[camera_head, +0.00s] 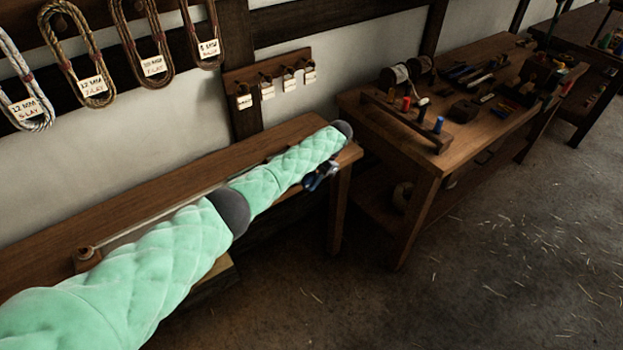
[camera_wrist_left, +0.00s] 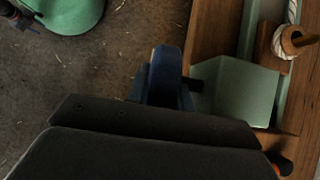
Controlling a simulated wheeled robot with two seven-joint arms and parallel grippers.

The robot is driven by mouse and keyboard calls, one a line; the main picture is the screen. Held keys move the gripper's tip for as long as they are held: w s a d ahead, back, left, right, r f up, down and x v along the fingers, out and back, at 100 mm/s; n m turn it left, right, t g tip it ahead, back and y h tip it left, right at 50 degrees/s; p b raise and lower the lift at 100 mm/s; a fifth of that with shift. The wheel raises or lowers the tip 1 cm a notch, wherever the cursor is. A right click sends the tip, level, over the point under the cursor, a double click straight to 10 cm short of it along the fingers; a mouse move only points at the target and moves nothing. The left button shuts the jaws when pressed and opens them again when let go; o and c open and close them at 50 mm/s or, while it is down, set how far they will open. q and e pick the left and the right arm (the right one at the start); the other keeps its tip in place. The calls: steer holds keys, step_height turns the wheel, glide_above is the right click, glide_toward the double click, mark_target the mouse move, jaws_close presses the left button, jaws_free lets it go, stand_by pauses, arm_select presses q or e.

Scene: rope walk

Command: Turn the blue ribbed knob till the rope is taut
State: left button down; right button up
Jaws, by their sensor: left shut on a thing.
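The blue ribbed knob (camera_wrist_left: 167,72) stands out from the front side of a pale green block (camera_wrist_left: 236,92) on the bench in the left wrist view. My left gripper (camera_head: 322,174) is at the bench's front edge near its right end, shut on the knob. Its dark body hides the lower part of the knob in the wrist view. The rope (camera_wrist_left: 292,20) is looped at a wooden peg (camera_wrist_left: 291,42) beside the block. In the head view a thin pale line of rope (camera_head: 150,222) runs along the bench, partly behind my left arm.
The long wooden bench (camera_head: 180,172) stands against the wall. Rope coils (camera_head: 75,55) and a small tagged rack (camera_head: 268,80) hang above it. A worktable (camera_head: 448,160) with spools and tools stands to the right. The floor (camera_head: 450,270) in front is clear apart from straw.

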arm_select(q)
steer(key=shift+g+y+p, duration=0.3)
steer(key=shift+y+p, duration=0.05)
steer(key=shift+y, duration=0.05)
steer(key=shift+f+y, duration=0.1)
steer(key=shift+y, duration=0.3)
arm_select(e)
steer(key=s, duration=0.2)
steer(key=shift+s+d+f, duration=0.25)
steer(key=shift+s+f, duration=0.05)
steer(key=shift+s, duration=0.1)
arm_select(q)
steer(key=shift+g+y, duration=0.4)
steer(key=shift+g, duration=0.1)
arm_select(e)
steer(key=shift+w+r, duration=0.1)
steer(key=shift+w, duration=0.1)
arm_select(q)
steer(key=c, duration=1.2)
jaws_free()
steer(key=shift+c, duration=0.2)
